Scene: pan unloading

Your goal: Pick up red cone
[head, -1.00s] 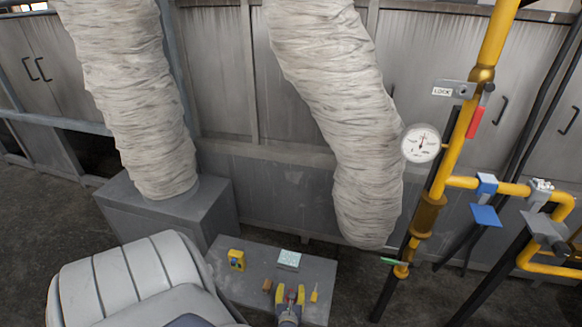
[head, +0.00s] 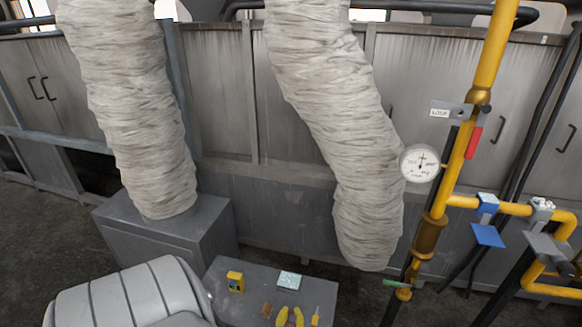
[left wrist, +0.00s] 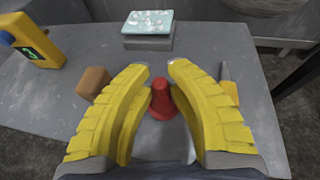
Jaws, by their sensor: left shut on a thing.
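The red cone (left wrist: 170,103) stands on the grey table (left wrist: 60,98), between the yellow fingers of my left gripper in the left wrist view. My left gripper (left wrist: 160,68) is shut on the cone, one finger on each side; its fingertips stay apart beyond it. In the head view my left gripper (head: 290,312) is at the bottom edge, over the table (head: 257,285), and most of it is cut off. My right gripper is not in view.
A brown block (left wrist: 94,82) lies just left of the fingers. A yellow-handled tool (left wrist: 228,88) lies to the right. A yellow device (left wrist: 30,40) and a pale blue-topped box (left wrist: 148,32) stand farther back. Yellow pipes (head: 465,130) rise right of the table.

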